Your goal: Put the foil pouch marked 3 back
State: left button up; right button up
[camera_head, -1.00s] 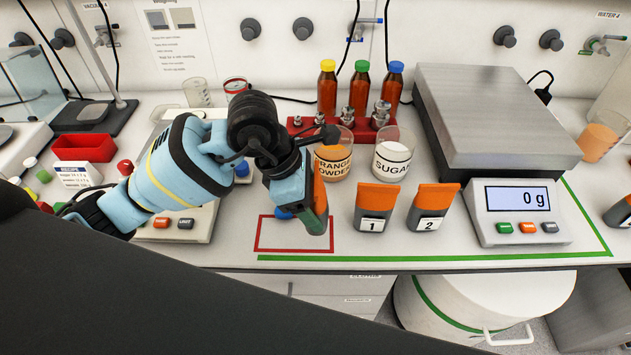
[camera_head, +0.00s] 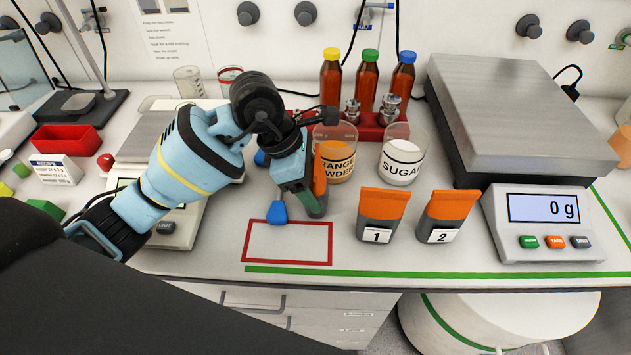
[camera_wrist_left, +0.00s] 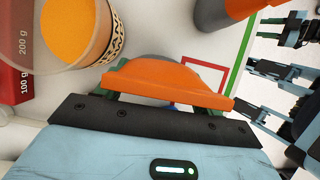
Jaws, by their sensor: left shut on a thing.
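My left gripper (camera_head: 303,188) is shut on an orange-topped grey foil pouch (camera_head: 318,178). The pouch is held at the back right corner of the red outlined rectangle (camera_head: 246,243); I cannot tell whether it touches the bench. Its label is hidden, so no number shows. In the left wrist view the pouch's orange top (camera_wrist_left: 165,82) lies across the jaws. Pouch 1 (camera_head: 382,215) and pouch 2 (camera_head: 444,215) stand upright in a row to the right. My right gripper does not show in the head view.
An orange powder beaker (camera_head: 336,155) and a sugar beaker (camera_head: 402,160) stand behind the pouches. A blue scoop-like object (camera_head: 277,212) is beside the gripper at the rectangle's back edge. A scale (camera_head: 548,225) is at right. The rectangle's inside is mostly clear.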

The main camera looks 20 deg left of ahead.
pick_arm(q)
jog(key=shift+f, duration=0.2)
jog(key=o, duration=1.2)
jog(key=shift+o, duration=0.2)
jog(key=shift+a+r, duration=0.1)
jog(key=shift+r, duration=0.35)
jog(key=v, duration=1.1)
jog(key=shift+r+p, duration=0.2)
jog(key=shift+p, duration=0.1)
